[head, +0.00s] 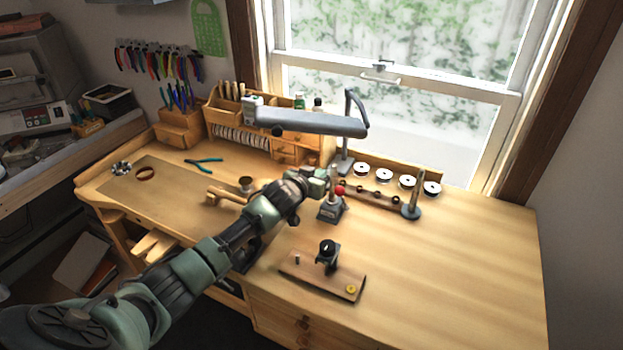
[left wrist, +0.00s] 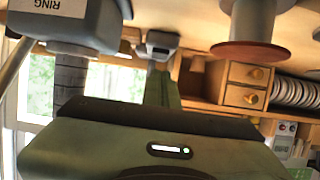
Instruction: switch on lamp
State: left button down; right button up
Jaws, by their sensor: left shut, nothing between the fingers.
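The lamp (head: 318,123) stands at the back of the wooden workbench (head: 450,255), with a long grey head, a bent arm (head: 356,108) and a base (head: 344,167) near the window. I see no glow from it. My left gripper (head: 326,176) is shut and empty, close in front of the lamp base and below the head; whether it touches the base I cannot tell. In the left wrist view, my green gripper body fills the bottom, and a small grey block (left wrist: 158,42) lies beyond it, possibly the lamp base. My right gripper is not in view.
A stand with a red knob (head: 340,190) is right beside my left gripper. Several white spools (head: 384,175) line the back. A wooden board with a black tool (head: 327,255) lies in front. A wooden organizer (head: 228,112) stands at left. The bench's right side is clear.

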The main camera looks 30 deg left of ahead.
pick_arm(q)
jog(key=v, duration=1.1)
jog(key=shift+r, duration=0.35)
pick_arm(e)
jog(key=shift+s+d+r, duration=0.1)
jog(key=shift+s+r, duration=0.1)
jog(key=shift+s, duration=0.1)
pick_arm(q)
jog(key=shift+s, duration=0.1)
